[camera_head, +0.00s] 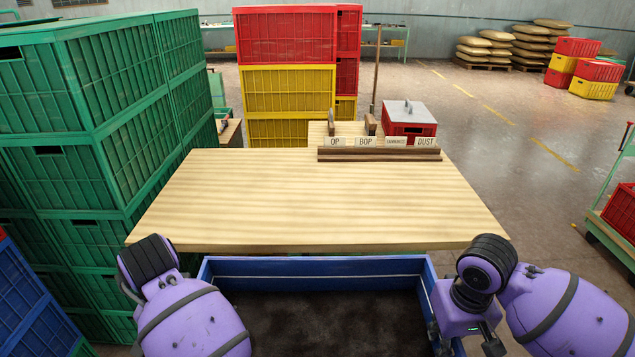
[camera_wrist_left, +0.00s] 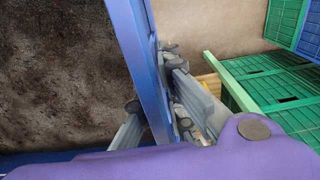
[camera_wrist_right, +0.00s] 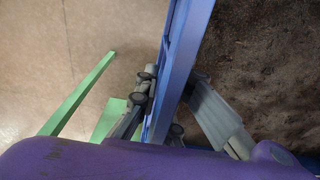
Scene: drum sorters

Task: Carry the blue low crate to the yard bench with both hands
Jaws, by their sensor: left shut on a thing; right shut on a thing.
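The blue low crate (camera_head: 312,265) is at the bottom of the head view, close in front of me, with a dark earth-like fill inside. The yard bench (camera_head: 320,197) has a bare light wood top just beyond the crate's far wall. My left gripper (camera_wrist_left: 160,125) is shut on the crate's left wall (camera_wrist_left: 143,70), one finger inside and one outside. My right gripper (camera_wrist_right: 160,115) is shut on the crate's right wall (camera_wrist_right: 182,70) the same way. In the head view the fingertips of the left gripper are hidden. The crate's near wall is out of view.
Tall green crate stacks (camera_head: 60,120) stand close along the left. Red and yellow crates (camera_head: 290,90) stack behind the bench. A label rail (camera_head: 378,153) and a red lidded box (camera_head: 409,120) are at the bench's back. A green cart (camera_head: 608,225) stands right, with open floor between.

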